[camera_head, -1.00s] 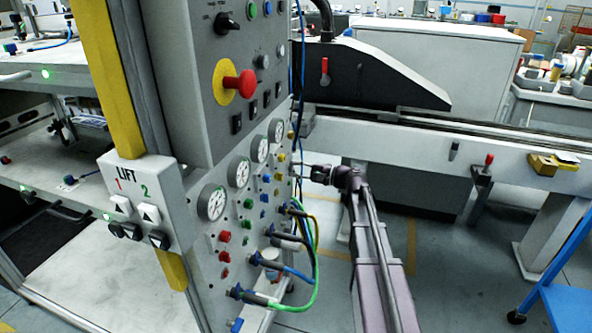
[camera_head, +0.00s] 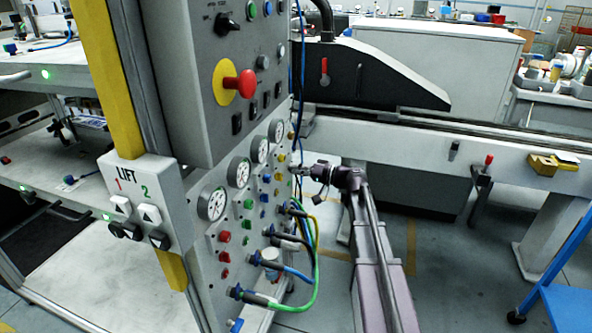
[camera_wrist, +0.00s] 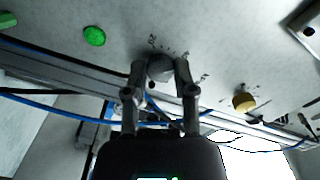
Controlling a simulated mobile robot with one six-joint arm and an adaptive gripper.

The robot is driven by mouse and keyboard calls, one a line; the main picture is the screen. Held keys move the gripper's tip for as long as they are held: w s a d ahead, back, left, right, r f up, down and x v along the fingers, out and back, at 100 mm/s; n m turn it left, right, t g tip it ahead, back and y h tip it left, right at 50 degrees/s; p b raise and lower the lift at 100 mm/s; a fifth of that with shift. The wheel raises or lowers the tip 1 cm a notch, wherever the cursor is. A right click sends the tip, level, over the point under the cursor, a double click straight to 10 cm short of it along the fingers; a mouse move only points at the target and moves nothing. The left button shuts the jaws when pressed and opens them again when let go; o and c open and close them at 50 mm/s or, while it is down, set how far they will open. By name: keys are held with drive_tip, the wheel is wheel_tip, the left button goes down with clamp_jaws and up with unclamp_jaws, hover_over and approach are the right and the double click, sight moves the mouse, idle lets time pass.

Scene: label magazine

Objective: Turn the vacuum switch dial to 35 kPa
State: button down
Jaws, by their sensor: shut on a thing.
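The vacuum switch dial (camera_wrist: 160,66) is a grey round knob on the pale panel, with small scale marks around it in the wrist view. My gripper (camera_wrist: 161,72) has its two fingers on either side of the knob and is shut on it. In the head view, my gripper (camera_head: 297,170) reaches the right edge of the panel (camera_head: 218,160); the dial itself cannot be made out there.
A green button (camera_wrist: 94,36) and a yellow knob (camera_wrist: 244,102) flank the dial. Several gauges (camera_head: 212,204) line the panel. Blue and green hoses (camera_head: 312,262) hang below my gripper. A red emergency button (camera_head: 246,84) sits higher. Open floor lies right of my arm.

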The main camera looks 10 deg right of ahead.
drive_tip(key=n, duration=0.5)
idle(0.4)
drive_tip(key=shift+c, duration=2.2)
unclamp_jaws()
drive_tip(key=v, duration=1.2)
